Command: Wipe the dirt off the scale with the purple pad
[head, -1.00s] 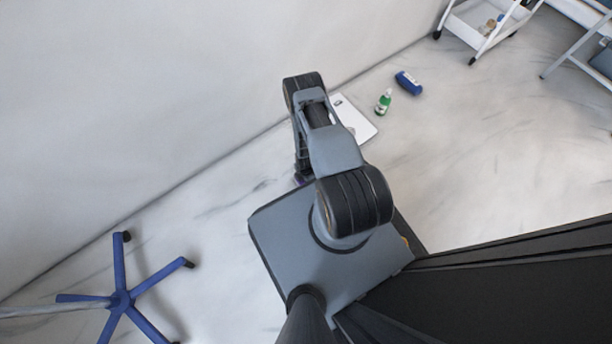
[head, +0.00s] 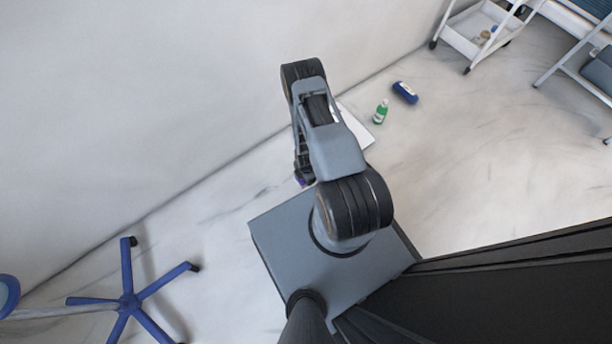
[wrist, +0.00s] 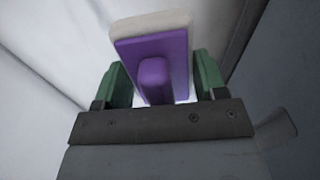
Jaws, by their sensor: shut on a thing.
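The purple pad (wrist: 178,52) has a purple body with a grip block and a pale layer along its far side. In the wrist view my gripper (wrist: 155,80) is shut on the pad, with a green finger on each side of its grip block. In the head view only a small bit of purple (head: 300,182) shows below my arm. The white scale (head: 357,128) lies on the floor by the wall, mostly hidden behind my arm. I cannot make out any dirt on its visible part. The pad is apart from the visible part of the scale.
A green bottle (head: 380,112) and a blue roll-shaped object (head: 405,92) are on the floor right of the scale. A white trolley (head: 470,45) stands at the upper right. A blue wheeled stool base (head: 128,302) is at the lower left. The wall runs close behind the scale.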

